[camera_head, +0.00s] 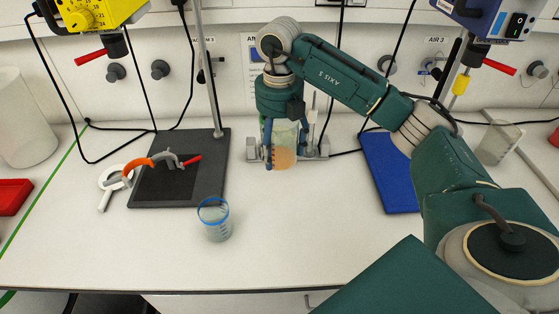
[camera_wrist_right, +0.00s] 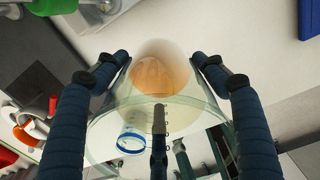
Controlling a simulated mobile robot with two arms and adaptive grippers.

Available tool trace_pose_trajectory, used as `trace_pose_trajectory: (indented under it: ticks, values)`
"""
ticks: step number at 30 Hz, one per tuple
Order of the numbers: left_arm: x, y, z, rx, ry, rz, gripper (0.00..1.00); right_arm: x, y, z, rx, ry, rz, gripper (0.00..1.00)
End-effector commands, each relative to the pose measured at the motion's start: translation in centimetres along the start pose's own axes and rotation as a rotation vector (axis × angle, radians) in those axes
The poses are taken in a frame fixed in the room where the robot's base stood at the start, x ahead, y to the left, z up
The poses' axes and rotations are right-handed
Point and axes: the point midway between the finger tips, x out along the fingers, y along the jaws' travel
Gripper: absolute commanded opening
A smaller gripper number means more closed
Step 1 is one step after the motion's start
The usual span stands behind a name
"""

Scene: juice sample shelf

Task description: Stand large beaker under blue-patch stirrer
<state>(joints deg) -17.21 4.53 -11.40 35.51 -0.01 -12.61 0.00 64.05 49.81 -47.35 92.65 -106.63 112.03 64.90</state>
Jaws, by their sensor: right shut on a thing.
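My right gripper (camera_head: 285,147) is shut on a large clear beaker (camera_head: 284,158) with orange content, near the back middle of the bench. In the right wrist view the fingers stand around the beaker (camera_wrist_right: 160,75), and its wide glass rim is closest to the camera. I cannot tell whether its base touches the bench. A blue stirrer (camera_head: 482,20) hangs at the top right. A blue plate (camera_head: 391,180) lies on the bench right of the beaker, partly hidden by my right arm. My left gripper is not in view.
A small blue-rimmed beaker (camera_head: 215,222) stands front left of centre. A yellow stirrer (camera_head: 95,14) hangs above a dark stand plate (camera_head: 160,196) with an orange-handled tool (camera_head: 138,168). A clear vessel (camera_head: 499,145) stands at the right. The bench front middle is clear.

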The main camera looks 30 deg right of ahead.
Motion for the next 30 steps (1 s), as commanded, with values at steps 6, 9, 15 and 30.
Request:
trace_pose_trajectory:
  ticks: [6,9,15,30]
  values:
    - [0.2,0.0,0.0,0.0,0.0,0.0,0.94,-3.2,0.0,0.1,0.001,-0.005,0.003,0.15]
    - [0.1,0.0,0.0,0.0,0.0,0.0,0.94,-4.4,0.0,0.1,0.0,-0.005,0.002,0.15]
    - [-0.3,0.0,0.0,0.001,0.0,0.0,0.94,-6.5,0.0,0.1,0.001,-0.004,0.002,0.15]
    - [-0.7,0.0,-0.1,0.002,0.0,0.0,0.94,-9.2,0.0,0.0,0.0,-0.002,0.001,0.15]
